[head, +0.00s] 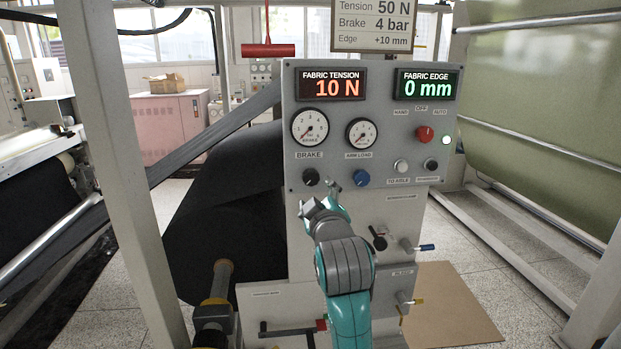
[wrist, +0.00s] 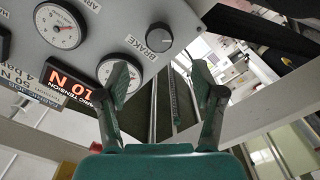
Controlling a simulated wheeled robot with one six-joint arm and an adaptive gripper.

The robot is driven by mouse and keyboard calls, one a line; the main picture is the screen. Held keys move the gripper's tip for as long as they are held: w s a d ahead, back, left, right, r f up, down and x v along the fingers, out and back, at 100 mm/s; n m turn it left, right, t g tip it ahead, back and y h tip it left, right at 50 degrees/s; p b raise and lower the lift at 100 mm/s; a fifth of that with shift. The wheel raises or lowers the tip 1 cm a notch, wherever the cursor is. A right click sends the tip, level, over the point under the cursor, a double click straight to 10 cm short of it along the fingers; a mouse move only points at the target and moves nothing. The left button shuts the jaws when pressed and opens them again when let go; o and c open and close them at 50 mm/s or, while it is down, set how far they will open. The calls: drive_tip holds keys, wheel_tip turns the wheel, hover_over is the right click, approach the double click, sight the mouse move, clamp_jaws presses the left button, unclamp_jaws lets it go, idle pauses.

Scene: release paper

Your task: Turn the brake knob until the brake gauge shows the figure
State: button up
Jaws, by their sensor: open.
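The brake gauge (head: 309,127) is a white dial at the panel's left; its red needle points low left, near the bottom of the scale. The black brake knob (head: 311,177) sits below it. The sign (head: 378,24) above gives Brake 4 bar. My gripper (head: 320,194) is open and empty, just below and right of the knob in the head view. In the wrist view the brake knob (wrist: 159,35) is beyond the spread fingers (wrist: 160,70), apart from them. The brake gauge (wrist: 120,70) is partly hidden by the left finger.
A blue knob (head: 361,178) stands right of the brake knob, below the arm load gauge (head: 361,133). A red switch (head: 424,134) and two buttons are further right. The tension display (head: 331,85) reads 10 N. A black fabric roll (head: 228,215) is left of the panel.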

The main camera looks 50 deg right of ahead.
sight(311, 179)
drive_tip(key=x, duration=1)
drive_tip(key=shift+w+d, duration=0.25)
drive_tip(key=shift+w, duration=0.05)
drive_tip(key=shift+c, duration=0.2)
drive_tip(key=c, duration=1.1)
